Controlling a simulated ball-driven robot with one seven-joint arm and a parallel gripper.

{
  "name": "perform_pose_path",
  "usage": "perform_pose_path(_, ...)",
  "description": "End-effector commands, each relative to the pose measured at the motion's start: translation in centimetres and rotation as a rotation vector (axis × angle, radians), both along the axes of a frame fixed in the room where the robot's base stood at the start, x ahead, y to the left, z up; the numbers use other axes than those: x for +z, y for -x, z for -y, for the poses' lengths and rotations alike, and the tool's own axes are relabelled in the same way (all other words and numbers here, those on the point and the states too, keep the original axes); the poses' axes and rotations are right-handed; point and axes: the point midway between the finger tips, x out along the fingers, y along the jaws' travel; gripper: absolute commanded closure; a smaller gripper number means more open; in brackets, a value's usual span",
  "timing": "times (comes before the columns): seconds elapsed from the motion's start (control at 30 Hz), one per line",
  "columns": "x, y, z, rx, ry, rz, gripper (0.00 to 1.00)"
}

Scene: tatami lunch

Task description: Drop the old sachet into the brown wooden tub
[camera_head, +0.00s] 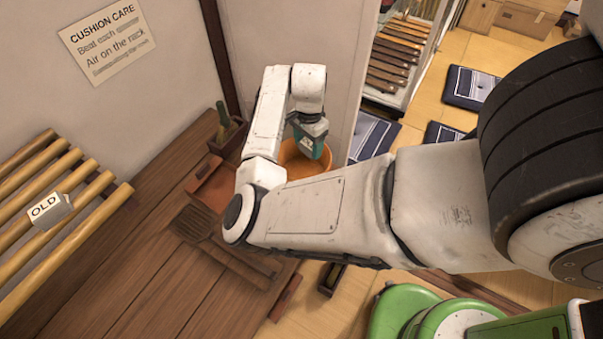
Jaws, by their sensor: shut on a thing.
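The round orange-brown tub (291,157) stands beyond the wooden table's right edge, partly hidden behind my arm. My gripper (313,153) points down at the tub's opening, over its back right part in the picture. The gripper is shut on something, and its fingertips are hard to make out. The old sachet cannot be clearly picked out; no sachet shows loose on the table. A white card marked "OLD" (47,208) sits on the slatted bamboo rack (85,195) at the left.
The wooden table (130,270) holds a slatted brown paddle (195,224), a reddish-brown tray (211,187) and a dark box (228,135) with a green-handled tool. Blue cushions (468,88) lie on the tatami floor at the upper right. A white wall panel stands behind the tub.

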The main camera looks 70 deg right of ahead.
Motion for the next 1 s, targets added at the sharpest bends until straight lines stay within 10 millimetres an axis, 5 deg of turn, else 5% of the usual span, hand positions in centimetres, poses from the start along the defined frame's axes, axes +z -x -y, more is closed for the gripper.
perform_pose_path(0.2, -2.6, -0.1, 0.0, 0.000, 0.001, 0.002, 0.68)
perform_pose_path(0.53, -2.7, -0.1, 0.0, 0.000, 0.000, 0.001, 0.68)
perform_pose_path(0.57, -2.7, -0.1, 0.0, 0.000, 0.000, 0.001, 0.35)
perform_pose_path(0.87, -2.7, 0.0, 0.0, 0.000, 0.000, 0.001, 0.06)
perform_pose_path(1.0, -2.7, 0.0, 0.0, 0.000, 0.000, 0.001, 0.06)
